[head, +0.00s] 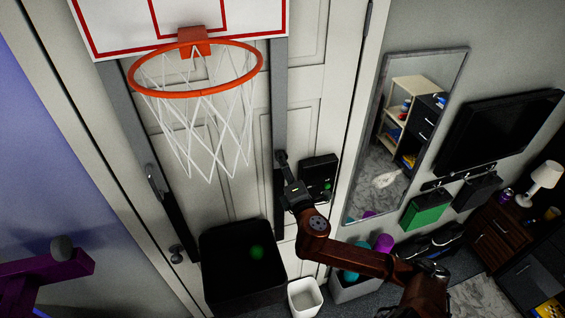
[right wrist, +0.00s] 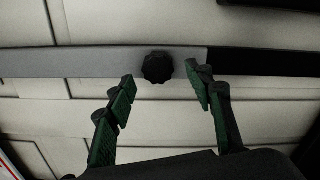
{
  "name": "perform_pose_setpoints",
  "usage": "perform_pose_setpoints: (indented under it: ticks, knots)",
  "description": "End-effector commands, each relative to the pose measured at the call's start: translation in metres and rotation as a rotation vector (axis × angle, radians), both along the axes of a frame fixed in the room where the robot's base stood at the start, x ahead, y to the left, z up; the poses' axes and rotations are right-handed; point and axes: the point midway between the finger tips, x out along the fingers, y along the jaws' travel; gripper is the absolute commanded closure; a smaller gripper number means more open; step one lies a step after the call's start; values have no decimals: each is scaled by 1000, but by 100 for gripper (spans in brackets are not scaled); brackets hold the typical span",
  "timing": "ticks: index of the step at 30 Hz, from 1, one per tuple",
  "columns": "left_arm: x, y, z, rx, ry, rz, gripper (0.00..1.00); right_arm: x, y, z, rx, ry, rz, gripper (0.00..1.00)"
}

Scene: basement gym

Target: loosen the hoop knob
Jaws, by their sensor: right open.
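The hoop knob (right wrist: 158,67) is a black, lobed knob on the hoop's grey post (right wrist: 90,62), close to where the post turns black. My right gripper (right wrist: 163,77) is open, with its green-padded fingers on either side of the knob's line. The knob sits at about fingertip level, nearer the left finger, and no contact shows. In the head view my right gripper (head: 282,160) is at the right post, and the knob cannot be made out there. The orange hoop (head: 128,80) with its white net hangs above and to the left. My left gripper is not in view.
A black bin (head: 215,245) and a small white bin (head: 304,298) stand below. A black box (head: 318,175) is on the door right of my gripper. A mirror (head: 400,125) leans farther right. A purple frame (head: 45,272) is at lower left.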

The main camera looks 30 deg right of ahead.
Motion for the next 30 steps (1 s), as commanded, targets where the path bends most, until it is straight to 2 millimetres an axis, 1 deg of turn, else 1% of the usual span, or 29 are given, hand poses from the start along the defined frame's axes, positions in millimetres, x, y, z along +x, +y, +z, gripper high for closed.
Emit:
perform_pose_setpoints:
  ticks: [3, 9, 12, 15, 20, 30]
  knots:
    - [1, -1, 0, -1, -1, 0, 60, -25, 6, -1, 3, 2, 1, 52]
    - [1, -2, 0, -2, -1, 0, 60, -65, 15, -1, 2, 1, 1, 52]
    - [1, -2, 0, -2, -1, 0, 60, -80, 19, -1, 2, 1, 2, 52]
    - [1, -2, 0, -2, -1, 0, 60, -90, 21, 0, 1, 1, 1, 52]
    - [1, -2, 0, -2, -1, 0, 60, -98, 23, 0, 0, 0, -1, 52]
    - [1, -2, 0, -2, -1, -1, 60, -98, 23, 1, 0, -1, 0, 52]
